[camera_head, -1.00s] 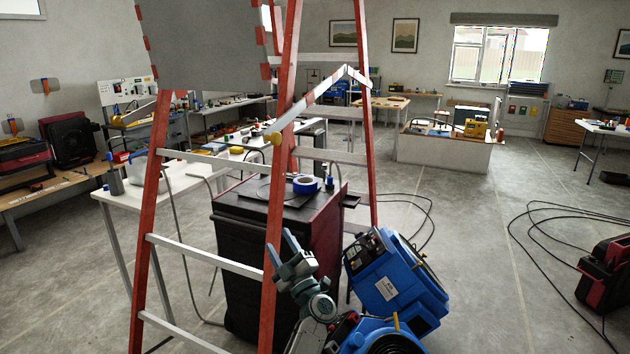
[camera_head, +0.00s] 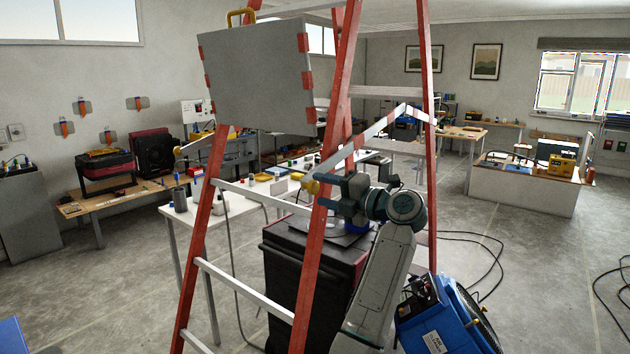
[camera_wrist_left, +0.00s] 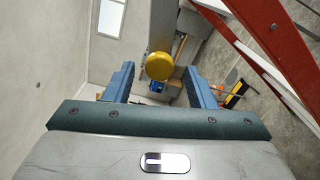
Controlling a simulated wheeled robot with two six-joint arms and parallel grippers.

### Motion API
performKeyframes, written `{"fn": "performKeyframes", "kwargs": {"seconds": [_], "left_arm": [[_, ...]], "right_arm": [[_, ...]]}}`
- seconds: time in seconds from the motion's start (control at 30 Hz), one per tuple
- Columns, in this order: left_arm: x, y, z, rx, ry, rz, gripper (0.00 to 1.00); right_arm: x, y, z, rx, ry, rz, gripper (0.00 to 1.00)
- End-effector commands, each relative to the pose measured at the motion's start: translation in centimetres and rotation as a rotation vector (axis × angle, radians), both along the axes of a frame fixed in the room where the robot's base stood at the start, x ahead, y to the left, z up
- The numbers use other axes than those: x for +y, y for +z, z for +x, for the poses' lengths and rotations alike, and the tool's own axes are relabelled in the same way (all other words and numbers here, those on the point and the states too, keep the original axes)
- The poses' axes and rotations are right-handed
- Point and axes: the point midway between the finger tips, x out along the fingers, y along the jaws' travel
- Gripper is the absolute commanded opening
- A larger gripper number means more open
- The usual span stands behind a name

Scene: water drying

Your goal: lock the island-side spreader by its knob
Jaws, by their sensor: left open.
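The red-railed stepladder (camera_head: 327,220) stands in front of me. Its right-hand spreader (camera_head: 372,136), on the side of the white island, is a pale bar that rises to a bent peak near the rear rail. A yellow knob (camera_head: 312,187) sits at its lower front end, by the front rail. My left gripper (camera_head: 328,194) is open just right of the knob, fingers pointing at it. In the left wrist view the knob (camera_wrist_left: 159,66) shows between the two open blue fingers (camera_wrist_left: 159,75), with gaps on both sides. I cannot tell its depth. My right gripper is out of view.
A grey panel (camera_head: 258,80) hangs high on the ladder. A black cart (camera_head: 300,280) stands behind the ladder and a blue blower (camera_head: 445,318) at right. The white island (camera_head: 525,185) is farther back. Cables (camera_head: 490,262) lie on the floor at right.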

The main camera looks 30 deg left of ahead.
Motion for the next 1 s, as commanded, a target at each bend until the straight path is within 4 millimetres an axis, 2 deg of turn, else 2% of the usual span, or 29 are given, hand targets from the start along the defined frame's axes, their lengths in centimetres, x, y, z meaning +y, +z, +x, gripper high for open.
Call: {"fn": "performKeyframes", "kwargs": {"seconds": [0.1, 0.23, 0.6, 0.87, 1.0], "left_arm": [[2.0, 0.3, 0.1, 0.003, 0.003, 0.003, 0.5], [3.2, 0.1, 0.2, 0.002, 0.001, 0.002, 0.5], [3.7, -0.1, 0.3, 0.001, -0.001, 0.001, 0.5], [3.7, -0.1, 0.3, 0.002, -0.001, 0.001, 0.0], [3.7, 0.2, 0.3, 0.008, -0.001, 0.002, 0.0]], "right_arm": [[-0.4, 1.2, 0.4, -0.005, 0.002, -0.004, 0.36], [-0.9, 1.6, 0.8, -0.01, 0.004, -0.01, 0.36], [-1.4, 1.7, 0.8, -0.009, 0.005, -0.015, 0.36], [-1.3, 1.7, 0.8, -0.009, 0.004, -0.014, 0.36], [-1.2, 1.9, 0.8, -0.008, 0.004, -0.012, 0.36]]}}
